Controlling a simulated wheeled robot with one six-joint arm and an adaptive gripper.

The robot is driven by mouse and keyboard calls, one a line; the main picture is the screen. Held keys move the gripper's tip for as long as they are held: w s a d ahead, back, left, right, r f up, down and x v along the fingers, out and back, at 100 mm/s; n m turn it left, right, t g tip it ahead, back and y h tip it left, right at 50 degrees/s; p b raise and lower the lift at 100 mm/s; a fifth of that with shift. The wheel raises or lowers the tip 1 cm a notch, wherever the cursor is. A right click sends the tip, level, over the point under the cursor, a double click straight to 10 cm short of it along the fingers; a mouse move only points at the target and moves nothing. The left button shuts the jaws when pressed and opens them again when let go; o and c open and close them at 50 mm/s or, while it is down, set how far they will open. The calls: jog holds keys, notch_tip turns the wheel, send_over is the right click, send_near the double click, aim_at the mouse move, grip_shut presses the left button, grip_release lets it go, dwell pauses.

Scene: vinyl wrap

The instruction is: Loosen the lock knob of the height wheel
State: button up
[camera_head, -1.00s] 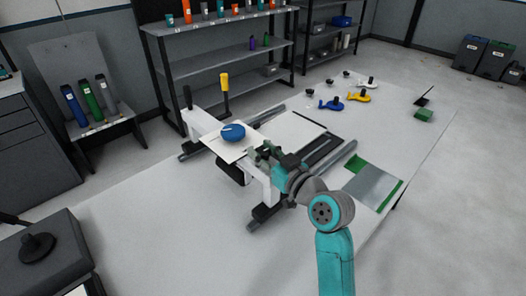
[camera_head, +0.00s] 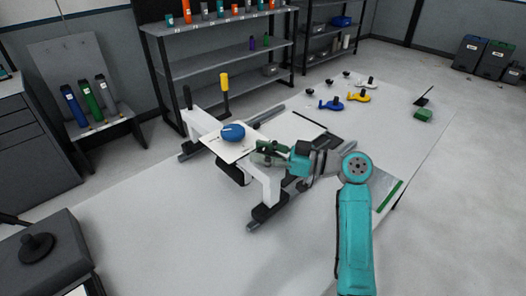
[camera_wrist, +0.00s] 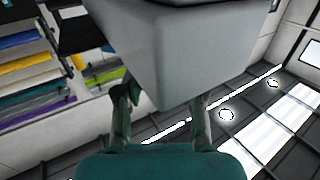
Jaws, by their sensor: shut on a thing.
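A blue height wheel (camera_head: 232,132) sits on a white plate (camera_head: 222,149) on the white frame (camera_head: 265,183). My gripper (camera_head: 262,152) is at the near right end of this frame, just right of the wheel and apart from it. In the wrist view, the fingers of my gripper (camera_wrist: 160,105) stand on either side of a large light grey block (camera_wrist: 195,45), which covers their tips. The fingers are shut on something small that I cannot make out. I cannot pick out the lock knob clearly in either view.
A yellow-handled tool (camera_head: 225,92) stands upright behind the frame. Blue (camera_head: 331,104) and yellow (camera_head: 358,96) parts and small black knobs lie on the table's far side. Shelving (camera_head: 215,62) stands behind. The table (camera_head: 150,215) is clear at the front left.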

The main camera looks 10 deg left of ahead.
dwell(0.5)
jog(key=o, duration=1.2)
jog(key=shift+c, duration=0.2)
jog(key=s+d, duration=0.1)
jog(key=d, duration=1)
jog(key=shift+s+d, duration=0.2)
jog(key=shift+d, duration=0.2)
